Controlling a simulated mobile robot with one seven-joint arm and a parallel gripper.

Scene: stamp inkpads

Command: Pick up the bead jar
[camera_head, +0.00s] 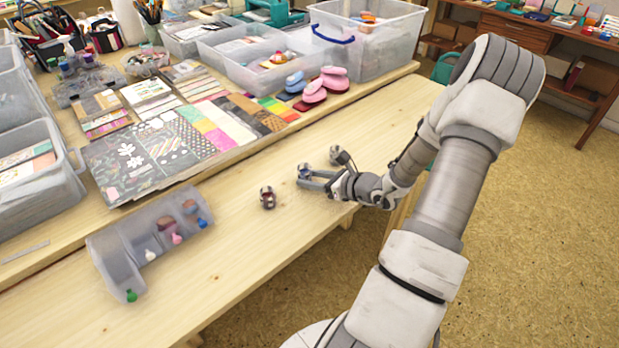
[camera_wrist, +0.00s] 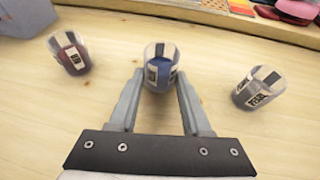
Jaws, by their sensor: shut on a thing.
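Three small clear jars with labels stand on the light wooden table. The middle bead jar, with blue contents (camera_head: 304,170), is at the fingertips of my gripper (camera_head: 312,180). In the wrist view the blue bead jar (camera_wrist: 161,75) sits between the tips of my gripper (camera_wrist: 158,88), which is shut on it. I cannot tell any gap between the jar and the table. A dark red jar (camera_head: 267,197) stands apart to the left, also in the wrist view (camera_wrist: 70,54). A greyish jar (camera_head: 336,154) stands apart on the other side, also in the wrist view (camera_wrist: 258,88).
A translucent organizer with small coloured bottles (camera_head: 120,262) lies at the front left. Behind the jars is a raised edge with patterned papers (camera_head: 150,150), pink inkpads (camera_head: 333,78) and clear bins (camera_head: 370,45). Bare wood surrounds the jars.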

